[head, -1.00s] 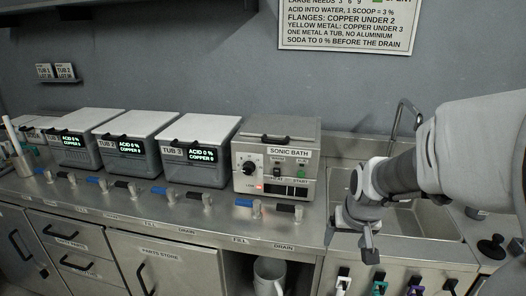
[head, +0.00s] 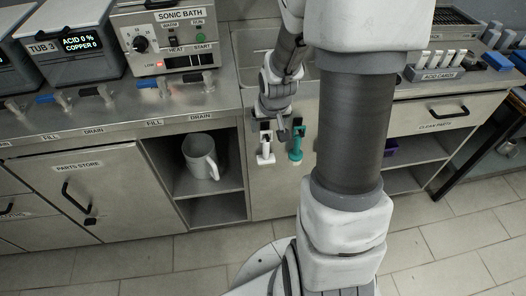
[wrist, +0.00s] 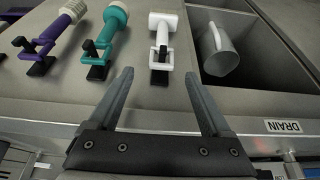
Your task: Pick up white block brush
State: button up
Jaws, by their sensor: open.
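The white block brush (head: 265,151) hangs on the front panel below the sink, left of a teal brush (head: 296,146) in the head view. In the wrist view the white brush (wrist: 163,28) is held at its handle by a small clip with a dark base and lies straight ahead of my gripper (wrist: 159,76). My gripper's two fingers are spread wide with nothing between them. The fingertips appear to be short of the brush, pointing towards its clip. In the head view my gripper (head: 277,112) is just above the white and teal brushes, partly hidden by my own arm.
A purple brush (wrist: 47,36) hangs beyond the teal brush (wrist: 108,30). A white jug (head: 200,156) stands in the open shelf beside the panel. The counter edge and valve handles (head: 148,85) lie to the left; the sonic bath (head: 168,45) stands above them.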

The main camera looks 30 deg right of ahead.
aim_at(266, 131)
jog(key=shift+b+x, duration=0.75)
jog(key=shift+x, duration=1.95)
jog(key=shift+w+a, duration=0.1)
jog(key=shift+a, duration=0.05)
grip_shut()
